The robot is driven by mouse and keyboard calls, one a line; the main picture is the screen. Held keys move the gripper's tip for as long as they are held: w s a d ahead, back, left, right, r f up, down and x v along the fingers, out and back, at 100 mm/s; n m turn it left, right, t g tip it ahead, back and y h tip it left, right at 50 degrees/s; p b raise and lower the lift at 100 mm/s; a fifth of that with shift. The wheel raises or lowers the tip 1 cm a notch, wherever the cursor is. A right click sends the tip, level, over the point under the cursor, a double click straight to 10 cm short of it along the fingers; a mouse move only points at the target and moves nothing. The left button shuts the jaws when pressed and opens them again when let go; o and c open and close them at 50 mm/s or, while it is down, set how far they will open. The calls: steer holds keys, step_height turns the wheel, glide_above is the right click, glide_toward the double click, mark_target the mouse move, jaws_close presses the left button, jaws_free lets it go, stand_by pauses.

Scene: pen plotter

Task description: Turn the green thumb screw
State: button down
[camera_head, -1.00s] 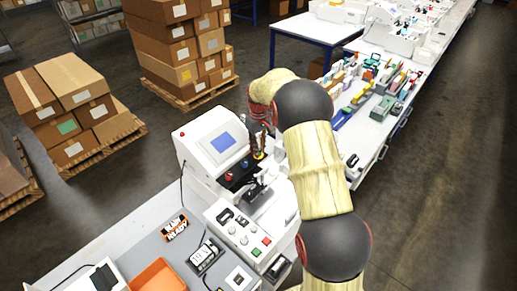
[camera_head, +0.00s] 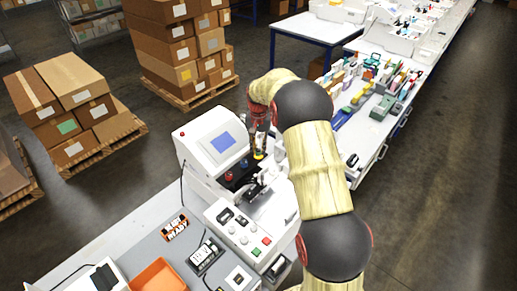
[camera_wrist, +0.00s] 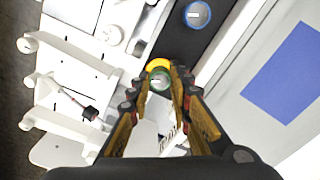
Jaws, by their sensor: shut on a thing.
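The green thumb screw (camera_wrist: 159,82) shows as a small round green top in the wrist view, with a yellow ring (camera_wrist: 157,64) at its far side. My gripper (camera_wrist: 160,72) is shut on it, one fingertip on each side. In the head view my gripper (camera_head: 261,143) is at the pen plotter, just right of its screen housing, and the green screw cannot be made out there. The white pen plotter (camera_head: 210,140) stands on the bench with a blue screen.
A blue round knob (camera_wrist: 197,14) sits on the dark strip beyond my fingertips. White plotter parts (camera_wrist: 75,65) lie to the left, and the blue screen (camera_wrist: 290,75) to the right. The control box (camera_head: 240,228) with buttons and an orange tray (camera_head: 158,275) stand nearer on the bench.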

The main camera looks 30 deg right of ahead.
steer(key=shift+m, duration=0.6)
steer(key=c, duration=1.6)
jaws_free()
